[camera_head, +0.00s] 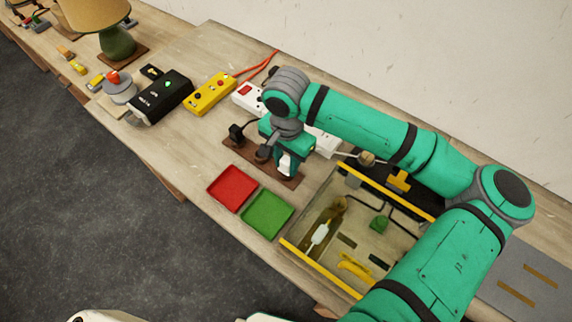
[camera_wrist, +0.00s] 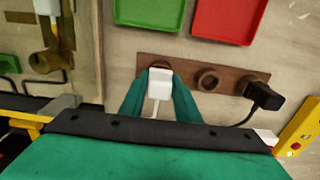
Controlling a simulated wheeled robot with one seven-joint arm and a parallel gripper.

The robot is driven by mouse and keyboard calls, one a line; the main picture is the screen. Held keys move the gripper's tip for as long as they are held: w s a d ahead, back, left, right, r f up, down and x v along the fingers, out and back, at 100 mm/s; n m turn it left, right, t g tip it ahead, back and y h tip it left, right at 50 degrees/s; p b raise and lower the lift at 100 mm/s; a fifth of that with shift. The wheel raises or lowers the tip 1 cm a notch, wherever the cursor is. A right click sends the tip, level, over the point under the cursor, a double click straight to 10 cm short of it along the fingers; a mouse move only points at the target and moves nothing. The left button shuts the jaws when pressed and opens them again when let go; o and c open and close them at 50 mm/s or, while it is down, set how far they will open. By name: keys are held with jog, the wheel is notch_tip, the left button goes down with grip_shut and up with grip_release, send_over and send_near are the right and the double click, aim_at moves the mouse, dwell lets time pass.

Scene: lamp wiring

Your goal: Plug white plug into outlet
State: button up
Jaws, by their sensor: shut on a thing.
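My gripper (camera_wrist: 160,98) is shut on the white plug (camera_wrist: 159,82), with a teal finger on either side of it. The white plug (camera_head: 285,165) also shows in the head view, below my gripper (camera_head: 284,158). The plug is over one end of a brown rack (camera_wrist: 182,76) with round holders. I cannot tell whether it still sits in its holder or is just above it. The outlet appears to be the white power strip (camera_head: 246,96) with a red switch, behind my gripper. My arm hides its middle; another white part (camera_head: 326,144) shows to the right.
A black plug (camera_head: 236,131) stands at the rack's other end. Red (camera_head: 231,188) and green (camera_head: 268,214) trays lie in front. A yellow-edged bin (camera_head: 318,262) is to the right. A yellow box (camera_head: 210,94) and black box (camera_head: 160,97) are to the left.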

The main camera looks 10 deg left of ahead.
aim_at(288, 160)
jog(key=shift+w+r, duration=0.15)
jog(key=shift+r, duration=0.45)
jog(key=shift+s+a+r, duration=0.2)
jog(key=shift+r, duration=0.4)
jog(key=shift+d+r, duration=0.35)
jog(key=shift+r, duration=0.5)
jog(key=shift+a+r, duration=0.1)
jog(key=shift+r, duration=0.15)
